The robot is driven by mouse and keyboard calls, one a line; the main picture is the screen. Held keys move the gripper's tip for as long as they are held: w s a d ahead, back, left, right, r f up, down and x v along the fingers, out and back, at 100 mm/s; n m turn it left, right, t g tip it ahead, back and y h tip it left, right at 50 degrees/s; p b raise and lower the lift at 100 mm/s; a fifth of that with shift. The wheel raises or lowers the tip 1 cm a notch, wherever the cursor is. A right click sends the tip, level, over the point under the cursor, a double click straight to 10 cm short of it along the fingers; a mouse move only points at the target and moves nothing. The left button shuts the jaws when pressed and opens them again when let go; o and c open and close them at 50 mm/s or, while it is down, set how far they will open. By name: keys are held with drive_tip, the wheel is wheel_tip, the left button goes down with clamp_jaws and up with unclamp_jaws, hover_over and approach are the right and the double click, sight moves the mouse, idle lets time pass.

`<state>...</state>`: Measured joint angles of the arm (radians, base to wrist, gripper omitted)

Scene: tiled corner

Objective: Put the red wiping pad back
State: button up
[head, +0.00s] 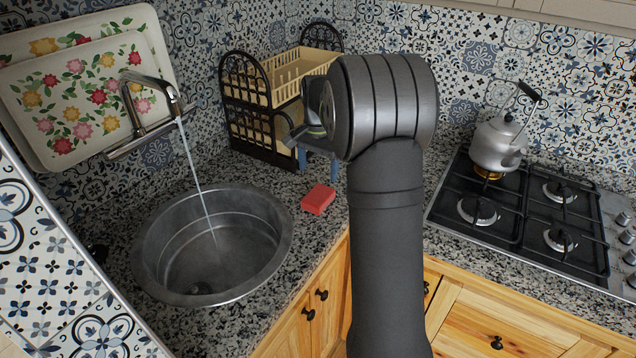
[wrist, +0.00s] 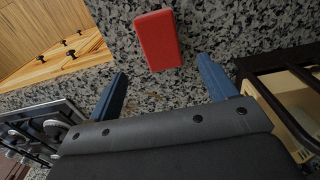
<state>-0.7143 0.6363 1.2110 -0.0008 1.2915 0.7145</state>
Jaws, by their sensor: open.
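The red wiping pad (head: 318,199) lies flat on the speckled granite counter, just right of the sink, in the head view. It also shows in the wrist view (wrist: 158,39), ahead of the fingertips and roughly between their lines. My gripper (wrist: 165,82) is open, with its two blue fingers apart and nothing between them. In the head view my gripper's blue fingers show partly in front of the rack, behind and above the pad; my arm hides part of them. The pad is apart from the fingers.
The round metal sink (head: 150,262) has water running from the tap (head: 150,88). A dark two-tier rack with cream baskets (head: 262,90) stands at the back. A kettle (head: 498,146) sits on the gas hob (head: 510,222) at right. Counter around the pad is clear.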

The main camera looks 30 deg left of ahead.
sight(318, 195)
drive_tip(key=shift+r, duration=1.6)
wheel_tip(318, 195, down, 13)
drive_tip(key=shift+r, duration=2.4)
